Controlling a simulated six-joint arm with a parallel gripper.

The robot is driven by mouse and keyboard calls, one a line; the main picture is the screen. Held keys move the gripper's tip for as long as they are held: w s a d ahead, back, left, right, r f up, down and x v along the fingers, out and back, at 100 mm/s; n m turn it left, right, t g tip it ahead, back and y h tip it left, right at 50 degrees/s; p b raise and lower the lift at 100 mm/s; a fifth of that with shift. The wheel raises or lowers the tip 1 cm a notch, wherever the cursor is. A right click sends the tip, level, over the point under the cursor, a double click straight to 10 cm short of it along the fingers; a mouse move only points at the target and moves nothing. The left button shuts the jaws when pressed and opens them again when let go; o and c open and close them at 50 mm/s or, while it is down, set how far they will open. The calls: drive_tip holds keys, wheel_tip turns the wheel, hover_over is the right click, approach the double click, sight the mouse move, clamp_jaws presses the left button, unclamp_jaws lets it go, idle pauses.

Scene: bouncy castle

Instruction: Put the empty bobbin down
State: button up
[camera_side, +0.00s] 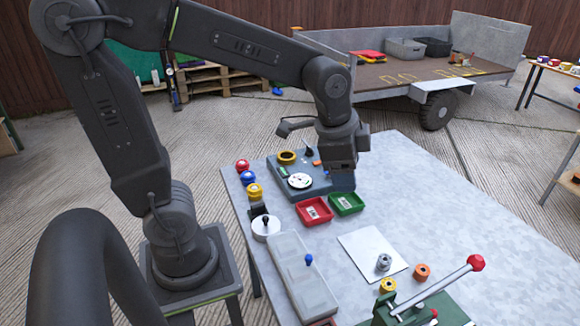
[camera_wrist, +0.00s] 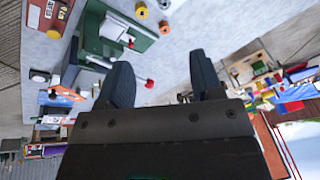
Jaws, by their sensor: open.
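A silver-grey bobbin (camera_side: 384,262), bare of coloured thread as far as I can tell, stands upright on a white sheet (camera_side: 362,252) on the grey table. My gripper (camera_side: 342,182) is low over the far part of the table, beside the blue-grey panel (camera_side: 285,170) and behind the green tray. It is apart from the silver-grey bobbin. In the wrist view my gripper (camera_wrist: 160,82) shows two dark fingers spread wide, with nothing seen between them.
Red (camera_side: 314,210) and green (camera_side: 346,203) trays stand near my gripper. Red, blue and yellow spools line the left edge. Orange (camera_side: 422,271) and yellow (camera_side: 388,285) spools stand by a green lever machine (camera_side: 440,308). A clear-lidded box (camera_side: 300,275) lies in front. The table's right side is clear.

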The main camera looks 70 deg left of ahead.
drive_tip(key=s+a+r+n+t, duration=0.1)
drive_tip(key=s+r+n+t, duration=0.1)
drive_tip(key=s+n, duration=0.5)
drive_tip(key=shift+s, duration=1.75)
